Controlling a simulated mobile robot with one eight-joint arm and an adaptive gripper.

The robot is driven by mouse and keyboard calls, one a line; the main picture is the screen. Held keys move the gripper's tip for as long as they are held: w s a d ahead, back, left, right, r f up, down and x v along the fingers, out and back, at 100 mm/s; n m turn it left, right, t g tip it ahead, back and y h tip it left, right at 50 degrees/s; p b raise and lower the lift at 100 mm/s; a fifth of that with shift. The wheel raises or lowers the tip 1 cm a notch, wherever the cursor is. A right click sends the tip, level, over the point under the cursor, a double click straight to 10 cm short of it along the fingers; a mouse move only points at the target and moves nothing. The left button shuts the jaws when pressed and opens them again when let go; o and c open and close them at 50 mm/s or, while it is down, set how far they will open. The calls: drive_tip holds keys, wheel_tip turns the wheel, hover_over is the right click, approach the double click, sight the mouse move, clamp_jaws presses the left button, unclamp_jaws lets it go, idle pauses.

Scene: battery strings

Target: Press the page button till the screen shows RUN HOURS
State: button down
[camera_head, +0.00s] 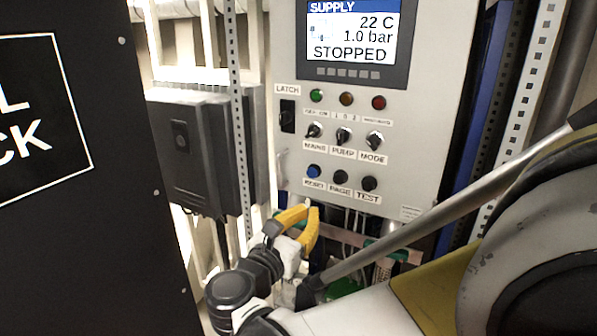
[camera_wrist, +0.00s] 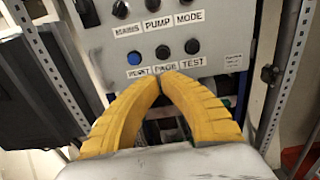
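The grey control panel (camera_head: 420,110) has a screen (camera_head: 350,35) that reads SUPPLY, 22 C, 1.0 bar, STOPPED. The black PAGE button (camera_head: 341,177) sits in the bottom row, between the blue RESET button (camera_head: 313,171) and the black TEST button (camera_head: 369,183). In the wrist view the PAGE button (camera_wrist: 162,51) shows just above my fingertips. My gripper (camera_head: 312,206) has yellow fingers and is at the panel's lower edge, below and left of PAGE in the head view. Its fingertips (camera_wrist: 160,77) meet, with nothing between them, and overlap the PAGE label's lower edge.
MAINS, PUMP and MODE knobs (camera_head: 343,136) sit above the buttons, under three lamps (camera_head: 346,99). A LATCH switch (camera_head: 287,115) is at their left. A dark box (camera_head: 190,150) and a slotted rail (camera_head: 240,110) stand left of the panel. Cables hang below it.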

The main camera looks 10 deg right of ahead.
sight(335, 181)
drive_tip(key=shift+d, duration=0.15)
drive_tip(key=p+x, duration=0.2)
drive_tip(key=x, duration=1.1)
drive_tip(key=shift+w+d, duration=0.15)
drive_tip(key=shift+w, duration=0.1)
drive_tip(key=shift+w+d, duration=0.1)
drive_tip(key=shift+w, duration=0.05)
drive_tip(key=shift+b+x, duration=0.5)
drive_tip(key=shift+x, duration=0.5)
